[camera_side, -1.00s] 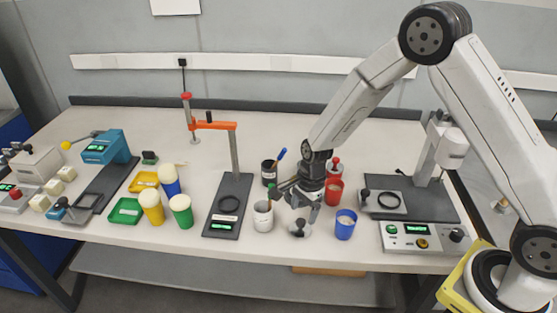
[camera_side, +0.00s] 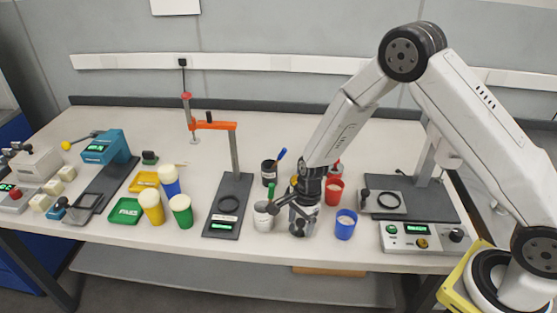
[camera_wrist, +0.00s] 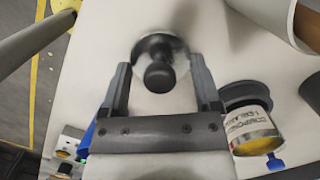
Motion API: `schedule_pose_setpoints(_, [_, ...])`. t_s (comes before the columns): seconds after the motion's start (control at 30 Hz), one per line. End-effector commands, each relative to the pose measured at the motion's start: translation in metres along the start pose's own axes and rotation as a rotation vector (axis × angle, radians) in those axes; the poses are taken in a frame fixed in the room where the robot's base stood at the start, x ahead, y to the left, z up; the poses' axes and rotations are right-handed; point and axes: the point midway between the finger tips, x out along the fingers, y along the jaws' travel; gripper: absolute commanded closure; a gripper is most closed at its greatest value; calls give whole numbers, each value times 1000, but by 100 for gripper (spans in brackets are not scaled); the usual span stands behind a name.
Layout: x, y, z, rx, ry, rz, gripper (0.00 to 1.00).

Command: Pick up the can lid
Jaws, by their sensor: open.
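The can lid (camera_wrist: 178,47) is a pale metal disc with a black round knob, seen in the wrist view. My gripper (camera_wrist: 159,66) is open, with one finger on each side of the knob; I cannot tell whether they touch the lid. In the side view, my gripper (camera_side: 301,214) points down close over the table's front part, and the lid (camera_side: 299,235) is mostly hidden beneath it. A labelled can (camera_wrist: 252,134) lies to the right of the gripper in the wrist view.
A blue cup (camera_side: 345,227) and a red cup (camera_side: 334,191) stand to the right. The press stand base (camera_side: 228,206) is farther left. The table's front edge is near.

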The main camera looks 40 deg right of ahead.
Motion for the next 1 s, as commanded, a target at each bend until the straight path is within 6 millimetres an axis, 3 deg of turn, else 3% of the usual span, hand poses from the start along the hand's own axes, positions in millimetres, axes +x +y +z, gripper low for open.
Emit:
schedule_pose_setpoints(0.03, [0, 0, 0, 0, 0, 0, 19])
schedule_pose_setpoints(0.2, [0, 0, 0, 0, 0, 0, 73])
schedule_pose_setpoints(0.3, [0, 0, 0, 0, 0, 0, 100])
schedule_pose_setpoints(0.73, [-3, 0, 0, 0, 0, 0, 100])
schedule_pose_setpoints(1.0, [-21, -1, 3, 0, -1, -2, 100])
